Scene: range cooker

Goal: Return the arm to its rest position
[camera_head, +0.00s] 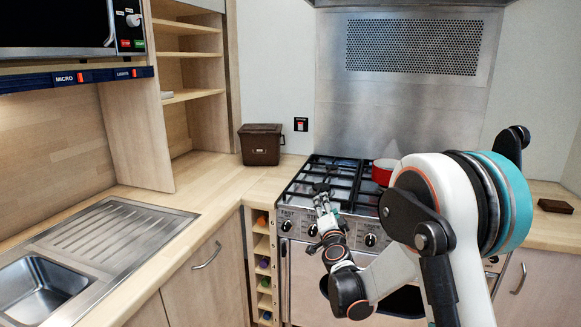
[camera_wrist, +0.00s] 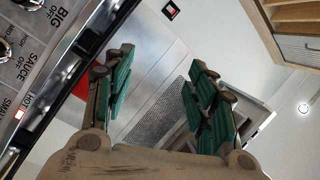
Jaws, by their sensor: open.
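My arm reaches forward from the right in the head view, bent, with my gripper (camera_head: 322,190) in front of the range cooker's (camera_head: 300,222) knob panel. In the wrist view my gripper (camera_wrist: 160,95) is open, its two green-padded fingers apart with nothing between them. Part of the hob and most of the cooker front are hidden behind my arm.
A red pot (camera_head: 383,170) stands on the hob, close to my arm. A brown bin (camera_head: 261,144) sits on the corner worktop. A sink (camera_head: 40,290) is at left, under a microwave (camera_head: 60,28). A dark block (camera_head: 555,206) lies on the right worktop.

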